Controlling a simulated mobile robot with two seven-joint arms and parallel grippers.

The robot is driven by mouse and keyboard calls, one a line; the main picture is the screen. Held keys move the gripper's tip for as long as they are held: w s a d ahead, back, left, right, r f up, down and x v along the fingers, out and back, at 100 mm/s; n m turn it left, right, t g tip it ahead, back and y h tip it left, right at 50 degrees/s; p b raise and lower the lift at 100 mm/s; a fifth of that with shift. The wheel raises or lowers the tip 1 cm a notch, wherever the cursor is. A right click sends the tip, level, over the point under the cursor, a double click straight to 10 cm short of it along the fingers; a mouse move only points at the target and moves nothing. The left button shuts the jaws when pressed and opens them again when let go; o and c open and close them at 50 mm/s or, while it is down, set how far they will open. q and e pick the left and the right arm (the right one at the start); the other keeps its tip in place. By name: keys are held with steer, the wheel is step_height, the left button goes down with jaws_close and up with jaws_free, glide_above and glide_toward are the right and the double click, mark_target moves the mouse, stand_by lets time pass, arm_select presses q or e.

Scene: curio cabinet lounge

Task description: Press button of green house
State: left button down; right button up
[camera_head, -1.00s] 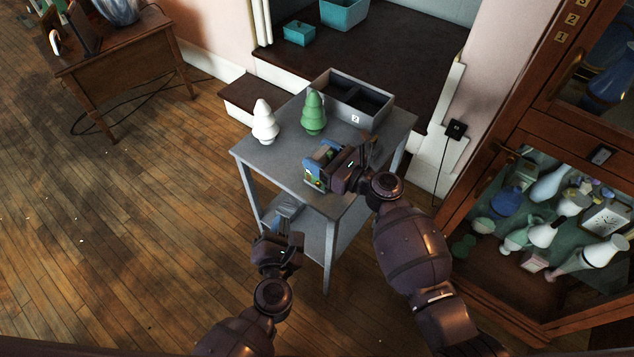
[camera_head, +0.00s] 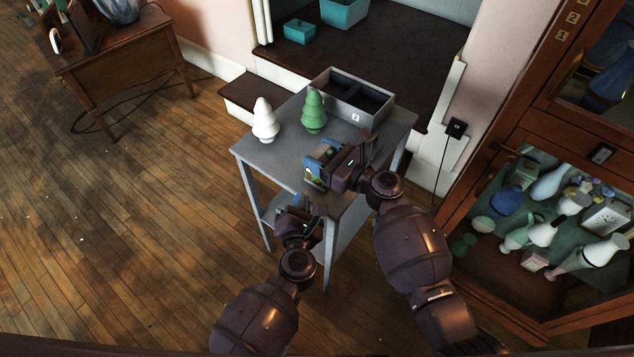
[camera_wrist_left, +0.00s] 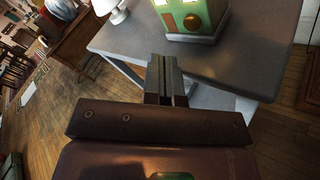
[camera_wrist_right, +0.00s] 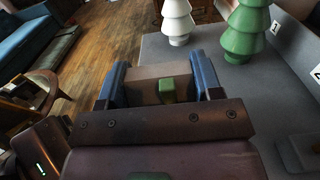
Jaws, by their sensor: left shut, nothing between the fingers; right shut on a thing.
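The green house (camera_wrist_left: 208,12) is in my right gripper (camera_head: 325,161), at the front part of the grey table. In the left wrist view its green front shows an orange-brown door (camera_wrist_left: 168,22) and a round gold button (camera_wrist_left: 192,22). In the right wrist view, the blue fingers (camera_wrist_right: 165,82) are shut on its sides, with the greyish roof and green chimney (camera_wrist_right: 167,89) between them. I cannot tell whether its base touches the table. My left gripper (camera_wrist_left: 163,68) is shut and empty, just in front of and below the house, apart from it.
The grey table (camera_head: 275,168) also holds a white tree (camera_head: 265,122), a green tree (camera_head: 313,112) and a grey divided box (camera_head: 365,108) at the back. A glass-fronted cabinet (camera_head: 500,160) with vases stands at the right. Open wooden floor (camera_head: 130,240) lies at the left.

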arm_select(q)
steer(key=shift+w+d, duration=0.55)
steer(key=shift+w, duration=0.2)
steer(key=shift+w, duration=0.1)
stand_by(1.6)
steer(key=shift+w+d, duration=0.25)
steer(key=shift+w+d, duration=0.25)
steer(key=shift+w, duration=0.1)
stand_by(0.9)
steer(key=shift+s+a, duration=0.5)
steer(key=shift+s, duration=0.2)
stand_by(0.3)
steer(key=shift+s+a, duration=0.75)
steer(key=shift+s, duration=0.3)
steer(key=shift+s+a, duration=0.75)
steer(key=shift+s, duration=0.25)
